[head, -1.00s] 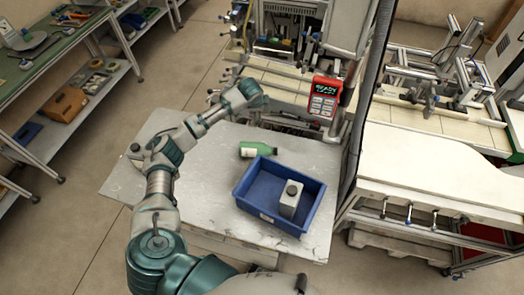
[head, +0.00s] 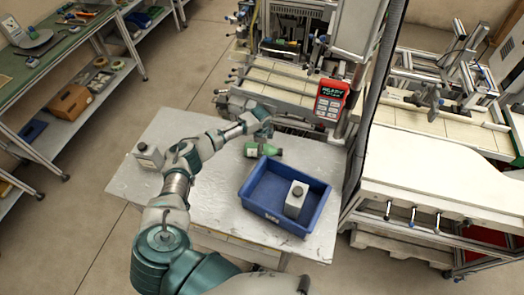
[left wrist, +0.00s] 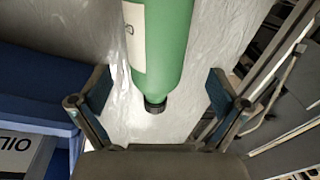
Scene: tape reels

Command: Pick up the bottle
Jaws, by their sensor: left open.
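A green bottle (head: 258,149) with a pale label and a dark cap lies on its side on the grey table, just behind the blue bin. In the left wrist view the green bottle (left wrist: 160,45) lies with its black cap toward my gripper. My left gripper (head: 267,130) is open above the bottle in the head view, partly hidden by my own wrist. In the left wrist view its fingers (left wrist: 158,92) stand apart on either side of the bottle's cap end, with visible gaps. My right gripper is not in view.
The blue bin (head: 247,204) holds a grey canister (head: 295,198). A red-framed display (head: 331,100) and machinery stand behind the table. The table's left front is clear.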

